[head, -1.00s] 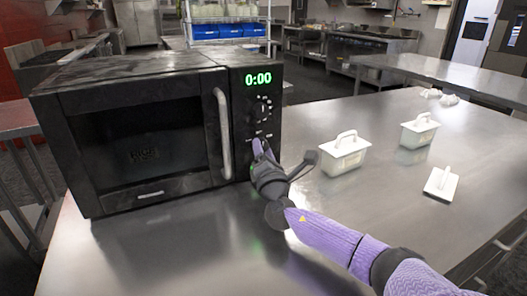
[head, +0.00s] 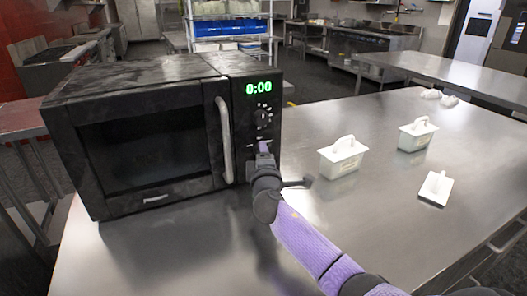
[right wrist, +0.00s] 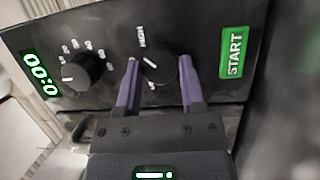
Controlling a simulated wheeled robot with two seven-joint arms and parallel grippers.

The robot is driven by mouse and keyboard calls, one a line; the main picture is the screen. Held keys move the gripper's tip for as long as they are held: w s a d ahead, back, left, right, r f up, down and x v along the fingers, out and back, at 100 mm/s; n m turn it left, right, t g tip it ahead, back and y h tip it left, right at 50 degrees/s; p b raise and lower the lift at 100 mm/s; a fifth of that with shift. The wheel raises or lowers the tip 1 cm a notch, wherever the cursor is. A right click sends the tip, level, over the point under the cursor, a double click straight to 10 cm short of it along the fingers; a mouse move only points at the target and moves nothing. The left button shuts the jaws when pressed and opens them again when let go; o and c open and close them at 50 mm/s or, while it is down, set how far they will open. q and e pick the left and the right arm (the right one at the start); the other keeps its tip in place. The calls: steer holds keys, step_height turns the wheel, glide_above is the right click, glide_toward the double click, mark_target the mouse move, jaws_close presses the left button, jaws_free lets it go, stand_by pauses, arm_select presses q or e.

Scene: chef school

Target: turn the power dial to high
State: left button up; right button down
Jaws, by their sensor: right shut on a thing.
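The black microwave (head: 150,140) stands on the steel table, its display reading 0:00. My right gripper (head: 263,150) is at the lower part of its control panel and hides the power dial in the head view. In the right wrist view the black power dial (right wrist: 161,70) sits between the purple fingers of my right gripper (right wrist: 160,62), which are shut on it. A HIGH label (right wrist: 141,37) shows beyond the dial, and a white mark shows on the dial's upper left. My left gripper is not in view.
In the right wrist view the other dial (right wrist: 80,72) is left of the fingers and the green START button (right wrist: 235,52) right of them. The microwave's door handle (head: 225,140) is left of the panel. White lidded containers (head: 343,157) stand on the table (head: 210,255) to the right.

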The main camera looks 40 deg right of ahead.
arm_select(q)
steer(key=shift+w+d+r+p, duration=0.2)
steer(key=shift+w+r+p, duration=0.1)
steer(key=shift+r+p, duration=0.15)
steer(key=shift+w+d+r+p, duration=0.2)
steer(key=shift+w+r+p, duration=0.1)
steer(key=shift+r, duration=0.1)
arm_select(e)
steer(key=shift+m+g, duration=0.3)
steer(key=shift+m, duration=0.9)
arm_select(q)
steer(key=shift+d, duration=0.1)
arm_select(e)
steer(key=shift+y, duration=0.3)
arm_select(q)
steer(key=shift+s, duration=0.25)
arm_select(e)
steer(key=shift+c, duration=1)
jaws_free()
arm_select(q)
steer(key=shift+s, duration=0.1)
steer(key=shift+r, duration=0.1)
